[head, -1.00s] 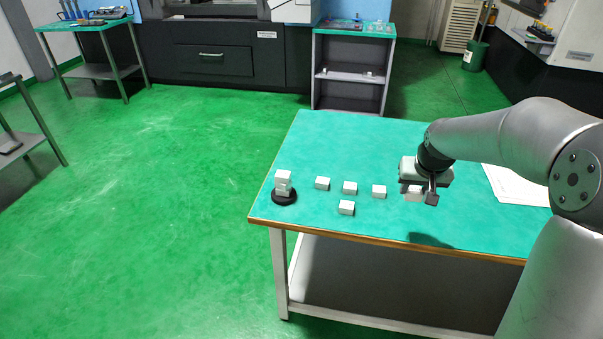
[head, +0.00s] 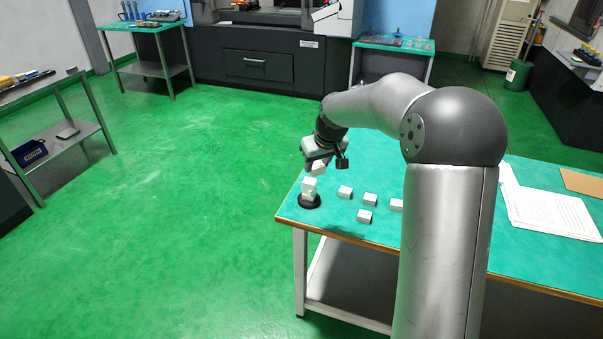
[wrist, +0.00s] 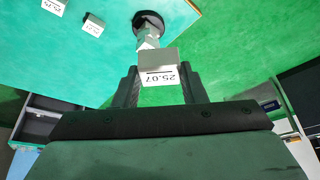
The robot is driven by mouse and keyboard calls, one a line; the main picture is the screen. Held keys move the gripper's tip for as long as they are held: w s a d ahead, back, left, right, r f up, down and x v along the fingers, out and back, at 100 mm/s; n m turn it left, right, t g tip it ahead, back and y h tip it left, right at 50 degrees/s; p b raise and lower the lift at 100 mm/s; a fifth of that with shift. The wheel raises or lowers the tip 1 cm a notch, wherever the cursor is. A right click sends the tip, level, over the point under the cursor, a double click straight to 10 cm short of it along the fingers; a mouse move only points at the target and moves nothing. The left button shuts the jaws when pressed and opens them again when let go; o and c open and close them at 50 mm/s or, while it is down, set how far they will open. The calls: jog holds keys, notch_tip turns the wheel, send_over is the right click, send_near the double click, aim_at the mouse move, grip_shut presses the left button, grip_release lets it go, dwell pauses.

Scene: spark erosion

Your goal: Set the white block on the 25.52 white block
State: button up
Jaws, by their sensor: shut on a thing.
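My gripper (head: 319,161) is shut on a white block (head: 317,169). In the wrist view this held block (wrist: 160,70) shows the label 25.07 between the black fingers. A stack of white blocks (head: 309,188) stands on a round black base (head: 309,203) at the table's left end. The held block is above the stack, slightly to its right in the head view, and looks apart from it. In the wrist view the held block partly hides the stack (wrist: 149,40), and no label on the stack can be read.
Several loose white blocks, one of them at the front (head: 365,216), lie right of the stack on the green-topped table (head: 330,222). My arm hides part of the table. Papers (head: 550,212) lie at the right. The table's left edge is close to the base.

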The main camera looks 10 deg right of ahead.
jog(key=w+f+p, duration=0.1)
jog(key=w+f, duration=0.1)
jog(key=w, duration=0.1)
jog(key=w+f+p, duration=0.1)
jog(key=w+f, duration=0.2)
jog(key=w+f+p, duration=0.1)
jog(key=w+f, duration=0.2)
jog(key=w, duration=0.1)
jog(key=shift+w+f, duration=0.15)
jog(key=shift+f, duration=1.65)
jog(key=o, duration=1.1)
